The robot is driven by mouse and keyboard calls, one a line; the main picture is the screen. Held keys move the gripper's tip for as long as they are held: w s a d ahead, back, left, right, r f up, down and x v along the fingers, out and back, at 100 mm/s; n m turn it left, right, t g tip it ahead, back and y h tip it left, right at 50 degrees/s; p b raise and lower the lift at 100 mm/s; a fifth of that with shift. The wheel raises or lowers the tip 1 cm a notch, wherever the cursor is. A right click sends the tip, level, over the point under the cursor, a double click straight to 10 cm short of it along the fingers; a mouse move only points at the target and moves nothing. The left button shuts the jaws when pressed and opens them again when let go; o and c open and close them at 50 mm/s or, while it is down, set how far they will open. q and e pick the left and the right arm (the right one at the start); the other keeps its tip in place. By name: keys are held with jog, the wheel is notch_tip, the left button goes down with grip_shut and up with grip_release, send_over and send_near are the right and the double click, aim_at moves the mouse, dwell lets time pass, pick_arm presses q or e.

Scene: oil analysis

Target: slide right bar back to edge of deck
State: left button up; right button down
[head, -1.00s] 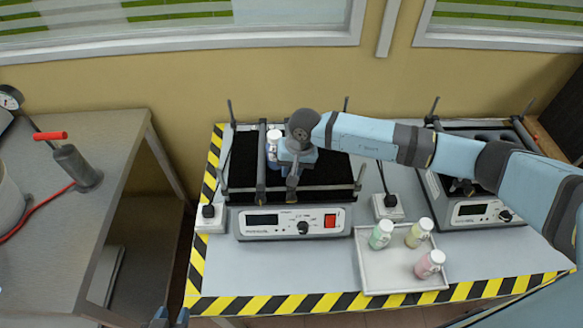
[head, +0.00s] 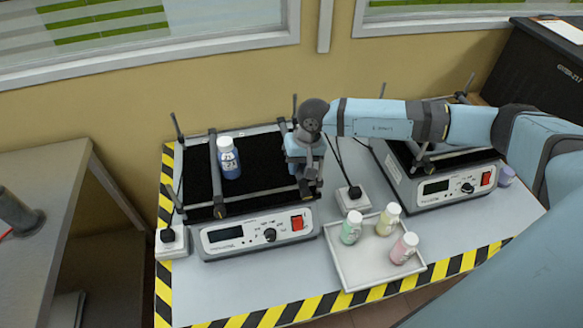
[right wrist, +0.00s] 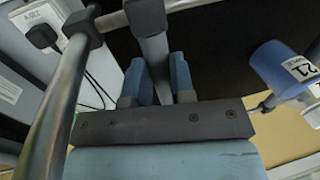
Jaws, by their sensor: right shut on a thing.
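The deck (head: 258,180) of the left shaker is a black mat framed by metal rods. My right gripper (head: 307,180) is at the deck's right side in the head view. It is shut on the right bar (right wrist: 152,45), which runs between its two blue fingers in the right wrist view. The gripper and arm hide most of this bar in the head view. A side rod of the deck frame (right wrist: 66,95) lies a short way to the left of the held bar in the right wrist view. The left bar (head: 215,175) crosses the deck near its left side. My left gripper is out of view.
A blue bottle (head: 229,157) stands on the deck beside the left bar, clear of my gripper. A white tray (head: 345,270) with three small bottles sits in front. A second shaker (head: 440,187) stands to the right. A white plug block (head: 353,199) is between the shakers.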

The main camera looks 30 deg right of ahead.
jog(key=c, duration=1)
grip_release()
jog(key=shift+o, duration=0.2)
notch_tip(320, 180, up, 14)
jog(key=d+b, duration=0.1)
jog(key=d, duration=0.1)
jog(key=shift+s+d+f+b, duration=0.2)
jog(key=shift+s+d+b, duration=0.1)
jog(key=shift+s+b, duration=0.1)
